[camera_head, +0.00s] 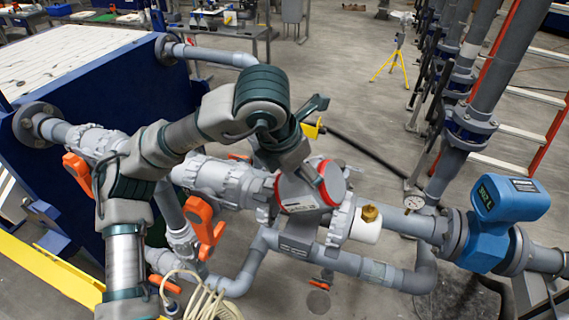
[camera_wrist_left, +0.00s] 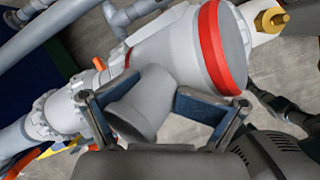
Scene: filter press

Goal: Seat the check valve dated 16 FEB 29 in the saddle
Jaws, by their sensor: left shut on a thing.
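A grey check valve (camera_head: 302,190) with a red band near each end is at the gap in the grey pipe line, between the left pipe flange (camera_head: 265,207) and the right flange (camera_head: 340,218). A pale label shows on its side, but its date is too small to read. In the wrist view the valve (camera_wrist_left: 175,50) shows a bare flat end face. My left gripper (camera_head: 308,172) comes down from above; in the wrist view its blue fingers (camera_wrist_left: 165,115) are shut around the valve's grey side stub. The saddle under the valve is mostly hidden. My right gripper is not in view.
Further right are a gauge (camera_head: 414,203) and a blue meter (camera_head: 492,225). Orange handles (camera_head: 203,222) are on the left pipework. A yellow tripod (camera_head: 394,66) stands on the floor behind.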

